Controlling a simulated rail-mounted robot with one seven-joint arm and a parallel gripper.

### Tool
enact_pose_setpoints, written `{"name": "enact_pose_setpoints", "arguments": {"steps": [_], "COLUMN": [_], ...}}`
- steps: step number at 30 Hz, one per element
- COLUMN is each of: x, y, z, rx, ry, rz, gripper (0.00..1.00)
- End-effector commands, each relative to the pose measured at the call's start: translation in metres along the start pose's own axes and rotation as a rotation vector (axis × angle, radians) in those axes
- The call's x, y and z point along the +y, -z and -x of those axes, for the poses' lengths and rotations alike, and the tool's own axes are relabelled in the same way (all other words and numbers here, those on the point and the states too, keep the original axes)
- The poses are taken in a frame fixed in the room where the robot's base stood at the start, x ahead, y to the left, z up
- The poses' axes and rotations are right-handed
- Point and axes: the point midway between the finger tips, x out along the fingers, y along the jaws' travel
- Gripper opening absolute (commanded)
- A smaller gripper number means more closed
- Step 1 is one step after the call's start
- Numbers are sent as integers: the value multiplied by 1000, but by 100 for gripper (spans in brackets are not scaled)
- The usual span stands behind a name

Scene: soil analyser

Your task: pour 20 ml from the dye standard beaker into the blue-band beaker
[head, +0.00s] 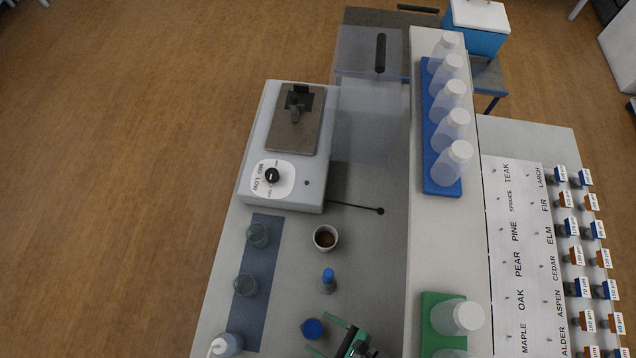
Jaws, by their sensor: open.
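Two clear glass beakers stand on the dark blue mat (262,292), one farther back (257,236) and one nearer (245,285). I cannot make out a blue band or a label on either. A small round blue item (312,328) stands on the bench right of the mat; I cannot tell whether it is a beaker of blue dye or a lid. My gripper (330,337), with green fingers, is at the bottom edge, just right of this blue item. It is open, with nothing seen between its fingers. Its lower part is cut off by the frame.
A white cup of brown soil (326,238) and a blue-capped bottle (327,281) stand behind my gripper. A grey dial machine (283,150) stands behind. A raised shelf (420,240) with white bottles bounds the right.

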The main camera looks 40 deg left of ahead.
Motion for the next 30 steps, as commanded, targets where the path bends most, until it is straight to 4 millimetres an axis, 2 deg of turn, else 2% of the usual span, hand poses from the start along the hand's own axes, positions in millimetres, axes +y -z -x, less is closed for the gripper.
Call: {"name": "enact_pose_setpoints", "arguments": {"steps": [2, 7, 10, 18, 20, 26, 30], "x": [0, 4, 3, 3, 3, 2, 2], "y": [-2, -11, -8, -8, -8, -8, -8], "z": [-3, -32, -46, -52, -52, -51, -51], "rx": [1, 1, 1, 1, 2, 2, 2], "ry": [0, -3, -2, 1, 1, 1, 1], "rz": [1, 1, 1, 1, 1, 1, 2], "gripper": [72, 72, 72, 72, 62, 23, 20]}}
